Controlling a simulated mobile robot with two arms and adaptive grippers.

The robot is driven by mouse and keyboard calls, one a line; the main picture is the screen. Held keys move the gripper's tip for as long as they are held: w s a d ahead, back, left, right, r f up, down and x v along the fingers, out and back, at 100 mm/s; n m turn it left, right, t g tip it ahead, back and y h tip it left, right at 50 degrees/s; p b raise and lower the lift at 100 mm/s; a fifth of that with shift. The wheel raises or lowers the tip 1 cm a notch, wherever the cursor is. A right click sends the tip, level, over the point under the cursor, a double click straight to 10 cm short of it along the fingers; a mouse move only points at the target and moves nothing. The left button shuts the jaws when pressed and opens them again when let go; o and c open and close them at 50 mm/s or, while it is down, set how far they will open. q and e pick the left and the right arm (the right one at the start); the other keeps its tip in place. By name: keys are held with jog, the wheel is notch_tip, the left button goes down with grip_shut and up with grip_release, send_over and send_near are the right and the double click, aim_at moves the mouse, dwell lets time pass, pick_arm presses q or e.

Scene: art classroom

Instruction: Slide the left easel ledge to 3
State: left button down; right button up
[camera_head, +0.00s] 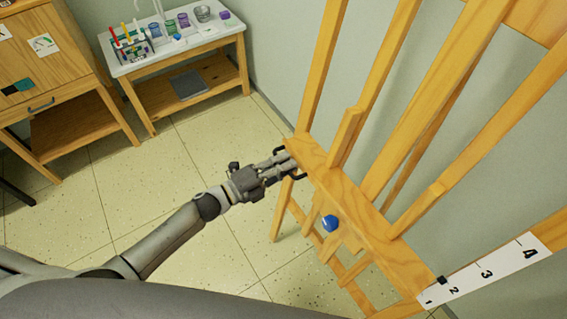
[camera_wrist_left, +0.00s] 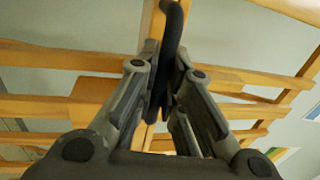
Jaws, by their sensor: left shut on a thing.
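The wooden easel ledge (camera_head: 352,213) runs slantwise across the right half of the head view. A black handle (camera_head: 279,149) sits at its left end. It also shows in the left wrist view as a dark curved bar (camera_wrist_left: 171,28). My left gripper (camera_head: 286,162) is shut on this handle, with the bar between its fingers. A white scale strip (camera_head: 508,264) with the numbers 1 to 4 lies near the ledge's right end. A small black marker (camera_head: 442,281) shows at the strip's edge, between 1 and 2. My right gripper is not in view.
A blue knob (camera_head: 331,223) sits on the easel's front below the ledge. Wooden easel posts rise behind the ledge. A white-topped table (camera_head: 150,63) with jars and paint tubes and a wooden cabinet (camera_head: 50,45) stand at the back left. The tiled floor between is clear.

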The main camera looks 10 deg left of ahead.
pick_arm(q)
notch_tip(320, 180, up, 10)
jog(key=w+d+p, duration=0.1)
jog(key=p, duration=0.6)
jog(key=shift+w+d+r, duration=0.15)
jog(key=shift+r, duration=0.05)
jog(key=shift+f, duration=0.1)
jog(key=c, duration=1.5)
grip_release()
jog(key=shift+f, duration=0.15)
jog(key=v, duration=1.2)
